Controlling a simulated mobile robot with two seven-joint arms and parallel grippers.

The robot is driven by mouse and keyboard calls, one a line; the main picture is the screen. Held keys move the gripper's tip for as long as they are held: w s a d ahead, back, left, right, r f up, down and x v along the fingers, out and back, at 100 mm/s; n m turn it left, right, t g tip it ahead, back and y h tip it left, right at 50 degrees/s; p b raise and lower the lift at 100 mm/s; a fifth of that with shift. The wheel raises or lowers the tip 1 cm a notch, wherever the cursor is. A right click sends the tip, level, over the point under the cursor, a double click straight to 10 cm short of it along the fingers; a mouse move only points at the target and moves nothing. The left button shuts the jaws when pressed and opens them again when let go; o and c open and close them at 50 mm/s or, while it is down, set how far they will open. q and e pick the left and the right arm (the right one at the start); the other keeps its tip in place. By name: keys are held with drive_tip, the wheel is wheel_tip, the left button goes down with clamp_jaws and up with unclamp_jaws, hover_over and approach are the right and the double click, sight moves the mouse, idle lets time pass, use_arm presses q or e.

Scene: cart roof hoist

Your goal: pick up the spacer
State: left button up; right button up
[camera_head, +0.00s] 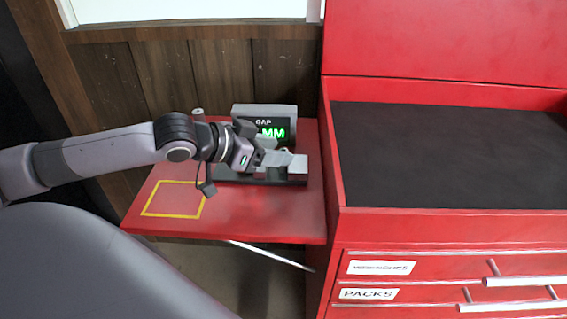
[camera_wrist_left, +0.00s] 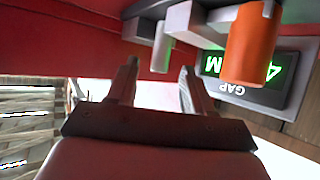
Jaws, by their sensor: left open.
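A gauge (camera_head: 291,124) with a green lit display, reading GAP and MM, stands on the red side shelf. My left gripper (camera_head: 268,152) is open in front of the display, above the gauge's dark base (camera_head: 293,179). In the left wrist view its two fingers (camera_wrist_left: 159,68) are apart with nothing between them. Beyond them are a small grey cylinder (camera_wrist_left: 162,47) and a larger orange cylinder (camera_wrist_left: 248,45) beside the display (camera_wrist_left: 240,78). I cannot tell which of these parts is the spacer. My gripper hides part of the gauge in the head view.
A yellow outlined square (camera_head: 173,199) on the red shelf (camera_head: 240,218) is empty. A red tool cabinet (camera_head: 333,180) with a black top mat (camera_head: 440,155) and labelled drawers stands close on the right. A wooden wall (camera_head: 160,75) is behind the shelf.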

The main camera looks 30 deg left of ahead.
use_arm(q)
drive_tip(key=shift+b+x, duration=0.5)
drive_tip(key=shift+x, duration=0.95)
drive_tip(key=shift+r, duration=0.1)
clamp_jaws()
